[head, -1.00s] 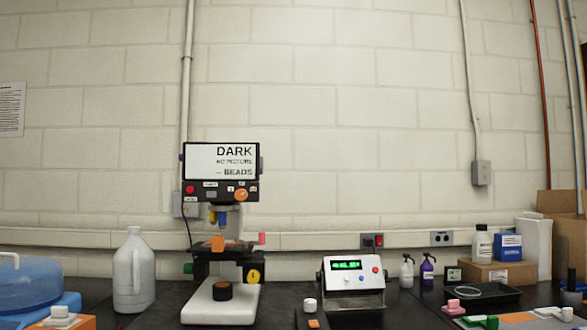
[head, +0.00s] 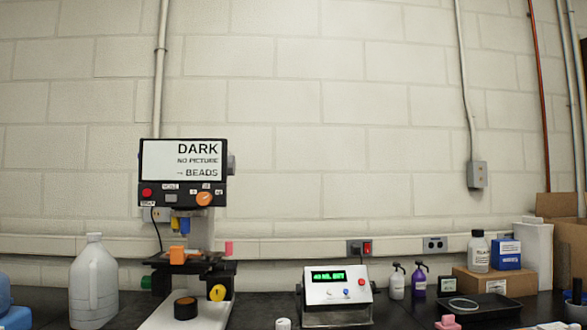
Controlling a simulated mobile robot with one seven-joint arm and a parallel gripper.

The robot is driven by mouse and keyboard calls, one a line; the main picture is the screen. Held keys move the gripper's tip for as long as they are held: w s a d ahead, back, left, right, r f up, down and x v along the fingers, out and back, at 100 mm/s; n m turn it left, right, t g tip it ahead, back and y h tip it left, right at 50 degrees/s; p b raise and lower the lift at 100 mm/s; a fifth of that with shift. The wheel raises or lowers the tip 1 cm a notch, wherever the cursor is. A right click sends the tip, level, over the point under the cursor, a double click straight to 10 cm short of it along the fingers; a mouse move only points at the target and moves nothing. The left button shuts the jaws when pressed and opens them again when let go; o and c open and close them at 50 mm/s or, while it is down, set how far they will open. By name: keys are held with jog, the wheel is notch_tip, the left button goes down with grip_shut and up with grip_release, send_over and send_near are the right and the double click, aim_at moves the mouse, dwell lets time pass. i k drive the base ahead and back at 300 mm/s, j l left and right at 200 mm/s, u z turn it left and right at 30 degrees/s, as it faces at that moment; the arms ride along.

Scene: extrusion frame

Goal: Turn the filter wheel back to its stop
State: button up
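A microscope stand with a screen box (head: 183,172) stands at the left of centre on the dark bench. Its screen reads "DARK, NO PICTURE, BEADS". Below the screen are a red button (head: 147,192) and an orange knob (head: 204,199) with small labels around it. A dark round part (head: 231,164) sticks out at the box's right side. I cannot tell for sure which part is the filter wheel. An orange block (head: 177,254) sits on the stage and a yellow knob (head: 217,292) is on its right side. My gripper is not in view.
A white jug (head: 94,283) stands left of the microscope. A white meter box (head: 338,292) with a green display stands to its right. Spray bottles (head: 419,280), a black tray (head: 477,308) and cardboard boxes (head: 494,282) are farther right.

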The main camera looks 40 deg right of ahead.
aim_at(232, 166)
jog(key=z, duration=0.95)
jog(key=l, duration=0.4)
